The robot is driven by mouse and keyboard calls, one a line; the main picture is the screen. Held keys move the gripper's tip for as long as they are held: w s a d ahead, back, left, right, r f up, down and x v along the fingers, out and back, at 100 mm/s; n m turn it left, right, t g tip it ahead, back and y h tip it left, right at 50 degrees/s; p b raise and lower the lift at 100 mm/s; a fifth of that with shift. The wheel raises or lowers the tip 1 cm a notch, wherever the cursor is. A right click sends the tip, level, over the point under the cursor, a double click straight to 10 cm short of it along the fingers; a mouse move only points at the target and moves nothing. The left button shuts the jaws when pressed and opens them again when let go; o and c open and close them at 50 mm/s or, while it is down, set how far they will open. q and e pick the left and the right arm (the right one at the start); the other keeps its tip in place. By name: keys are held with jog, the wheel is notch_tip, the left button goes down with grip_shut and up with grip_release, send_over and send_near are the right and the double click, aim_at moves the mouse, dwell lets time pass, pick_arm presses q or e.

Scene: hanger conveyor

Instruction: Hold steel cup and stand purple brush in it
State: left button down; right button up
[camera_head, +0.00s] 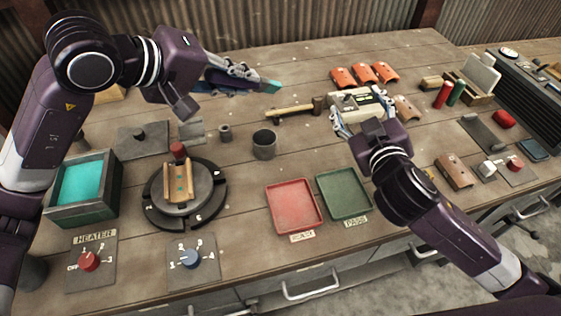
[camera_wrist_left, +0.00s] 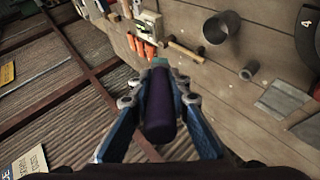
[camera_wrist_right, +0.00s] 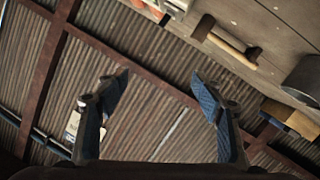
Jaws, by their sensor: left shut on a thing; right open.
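The steel cup (camera_head: 264,150) stands upright on the bench, open end up and apart from both grippers. It also shows in the left wrist view (camera_wrist_left: 213,30) and at the right edge of the right wrist view (camera_wrist_right: 303,82). My left gripper (camera_head: 250,79) is shut on the purple brush (camera_wrist_left: 160,106), held above the bench behind the cup. In the head view only the brush's teal end (camera_head: 272,87) shows clearly, pointing right; the fingers hide much of the handle. My right gripper (camera_head: 362,110) is open and empty, right of the cup.
A hammer (camera_head: 295,109) lies between the cup and my right gripper. Red (camera_head: 294,206) and green (camera_head: 344,194) trays lie in front. A round fixture (camera_head: 212,208) with a tile cradle stands front left. Bare wood surrounds the cup.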

jog(key=s+a+f+m+g+y, duration=0.15)
jog(key=s+a+f, duration=0.25)
jog(key=a, duration=0.5)
jog(key=g+y, duration=0.1)
jog(key=y, duration=0.1)
send_near(265, 141)
jog(key=shift+m, duration=0.45)
jog(key=s+r, duration=0.1)
jog(key=s+d+r, duration=0.1)
jog(key=s+r, duration=0.1)
jog(key=shift+s+r, duration=0.25)
jog(key=shift+s, duration=0.1)
jog(key=shift+a+f, duration=0.1)
jog(key=shift+a, duration=0.2)
jog(key=x, duration=1.1)
jog(key=shift+w+a+f, duration=0.15)
jog(key=shift+w+f, duration=0.1)
jog(key=shift+w, duration=0.05)
jog(key=shift+c, duration=0.5)
